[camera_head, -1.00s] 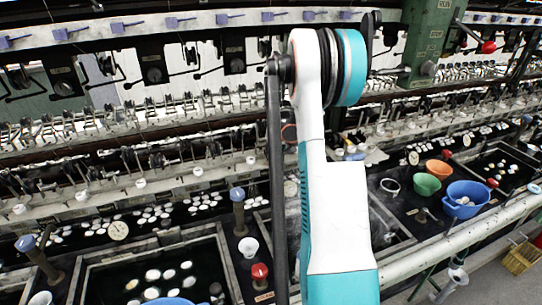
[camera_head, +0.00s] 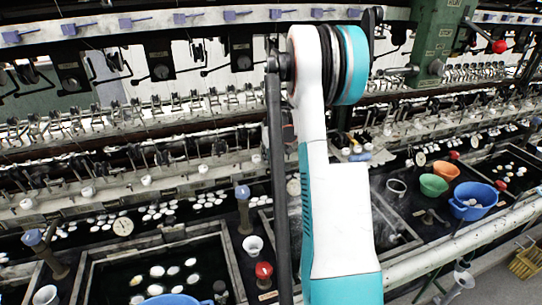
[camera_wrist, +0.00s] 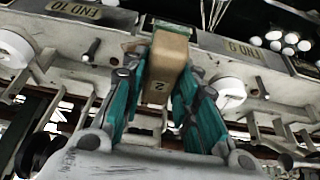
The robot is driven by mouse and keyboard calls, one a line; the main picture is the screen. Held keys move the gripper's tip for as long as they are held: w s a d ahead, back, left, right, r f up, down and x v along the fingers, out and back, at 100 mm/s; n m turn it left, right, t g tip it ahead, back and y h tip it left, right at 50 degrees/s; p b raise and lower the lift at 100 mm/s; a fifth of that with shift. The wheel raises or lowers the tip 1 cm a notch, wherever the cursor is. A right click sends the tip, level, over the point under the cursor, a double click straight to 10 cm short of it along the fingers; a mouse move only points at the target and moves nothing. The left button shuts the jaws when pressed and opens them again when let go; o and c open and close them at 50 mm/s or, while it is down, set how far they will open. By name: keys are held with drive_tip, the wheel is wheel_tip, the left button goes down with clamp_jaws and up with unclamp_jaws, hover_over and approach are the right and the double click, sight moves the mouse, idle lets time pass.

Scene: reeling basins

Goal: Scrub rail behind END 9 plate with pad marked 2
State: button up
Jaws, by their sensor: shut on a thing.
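In the wrist view my gripper (camera_wrist: 166,68) is shut on a tan block-shaped pad (camera_wrist: 165,62) marked 2, with a green layer at its far end. The END 9 plate (camera_wrist: 243,48) is to the right of the pad and reads upside down. The END 10 plate (camera_wrist: 75,10) is at the upper left. Both plates sit on a pale worn rail (camera_wrist: 215,62). The pad's far end is close to this rail, between the two plates; I cannot tell whether it touches. In the head view my arm hides the gripper and pad.
White round knobs (camera_wrist: 229,92) and (camera_wrist: 14,48) flank my gripper, with several pegs and hooks below the rail. In the head view, dark basins with white cocoons lie in front, with a blue bowl (camera_head: 473,200), an orange bowl (camera_head: 444,171) and a red knob (camera_head: 264,270).

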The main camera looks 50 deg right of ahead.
drive_tip(key=shift+s+d, duration=0.45)
drive_tip(key=shift+d, duration=0.3)
drive_tip(key=shift+s+d, duration=0.45)
drive_tip(key=shift+d, duration=0.25)
drive_tip(key=shift+w+a, duration=0.55)
drive_tip(key=shift+a, duration=0.3)
drive_tip(key=shift+r, duration=0.15)
drive_tip(key=shift+r+p, duration=1.55)
drive_tip(key=shift+r, duration=1.4)
drive_tip(key=s+a+r, duration=0.1)
drive_tip(key=s+a, duration=0.2)
drive_tip(key=s, duration=0.2)
drive_tip(key=s+a+r+p, duration=0.1)
drive_tip(key=s+a+r, duration=0.1)
drive_tip(key=s, duration=0.3)
drive_tip(key=shift+s+a, duration=0.25)
drive_tip(key=shift+a, duration=0.15)
drive_tip(key=shift+f, duration=0.1)
